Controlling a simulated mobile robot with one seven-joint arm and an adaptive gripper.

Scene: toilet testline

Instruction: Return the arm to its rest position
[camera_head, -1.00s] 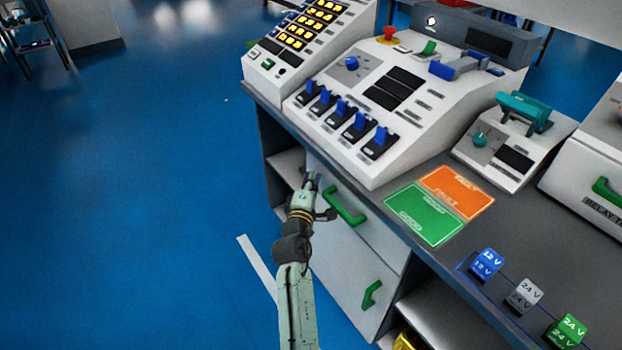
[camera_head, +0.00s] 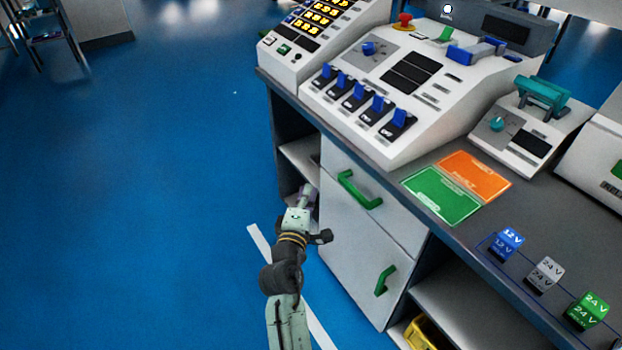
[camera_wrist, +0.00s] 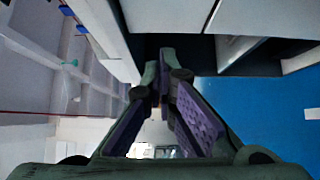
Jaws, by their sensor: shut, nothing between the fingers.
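My gripper (camera_head: 306,193) is in front of the bench cabinet, left of the upper drawer's green handle, with the arm reaching up from the bottom of the head view. In the wrist view my gripper (camera_wrist: 159,88) shows its two purple-padded fingers with their tips together and nothing between them. It holds nothing and appears apart from the cabinet (camera_head: 370,250), though the exact gap is hard to tell.
The grey bench carries a console (camera_head: 400,90) with blue switches, a green and orange mat (camera_head: 440,195), and blue, grey and green cubes (camera_head: 545,275). Green handles (camera_head: 358,190) stick out from the cabinet. Open blue floor (camera_head: 150,200) lies to the left.

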